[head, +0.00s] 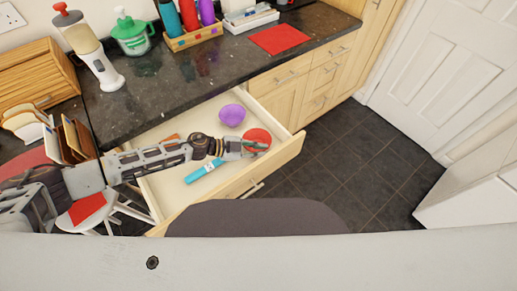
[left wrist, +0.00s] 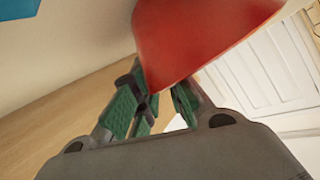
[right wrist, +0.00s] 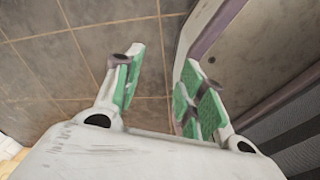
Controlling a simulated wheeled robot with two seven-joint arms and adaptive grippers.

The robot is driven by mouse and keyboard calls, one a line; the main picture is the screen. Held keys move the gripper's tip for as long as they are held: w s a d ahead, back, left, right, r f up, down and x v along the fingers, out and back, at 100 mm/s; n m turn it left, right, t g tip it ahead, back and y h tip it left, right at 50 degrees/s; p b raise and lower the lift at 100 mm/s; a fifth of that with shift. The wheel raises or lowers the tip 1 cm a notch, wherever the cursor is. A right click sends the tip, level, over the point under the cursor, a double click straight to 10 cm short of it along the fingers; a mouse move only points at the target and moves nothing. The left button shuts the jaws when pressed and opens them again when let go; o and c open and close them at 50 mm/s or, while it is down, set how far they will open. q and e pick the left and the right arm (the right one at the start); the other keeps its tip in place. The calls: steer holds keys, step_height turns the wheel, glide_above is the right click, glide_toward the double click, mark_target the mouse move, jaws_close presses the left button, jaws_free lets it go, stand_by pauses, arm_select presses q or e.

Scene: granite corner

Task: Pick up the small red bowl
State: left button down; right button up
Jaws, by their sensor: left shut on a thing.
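The small red bowl (head: 257,138) is at the right end of the open drawer (head: 173,192) in the head view. My left gripper (head: 256,146) reaches in from the left and is shut on the bowl's edge. In the left wrist view the red bowl (left wrist: 195,40) fills the upper middle, tilted, with the green finger pads (left wrist: 155,105) at its lower edge. The head view does not show clearly whether the bowl is clear of the drawer floor. My right gripper (right wrist: 165,95) is open and empty above the dark tiled floor.
A purple bowl (head: 232,115) and a cyan object (head: 204,171) lie in the drawer. The drawer's wooden front (head: 283,160) is close by the red bowl. The granite counter (head: 185,75) behind holds bottles and containers. Tiled floor (head: 350,150) is free at right.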

arm_select(q)
steer(key=shift+r, duration=0.4)
step_height(320, 180, up, 7)
steer(key=shift+w+r+p, duration=0.1)
steer(key=shift+r+p, duration=0.1)
steer(key=shift+p, duration=0.7)
steer(key=shift+r, duration=0.75)
arm_select(e)
steer(key=a+r, duration=0.2)
steer(key=a, duration=0.1)
steer(key=shift+s, duration=0.35)
arm_select(q)
steer(key=shift+r, duration=0.1)
arm_select(e)
steer(key=shift+w+a+r, duration=0.1)
steer(key=shift+w, duration=0.4)
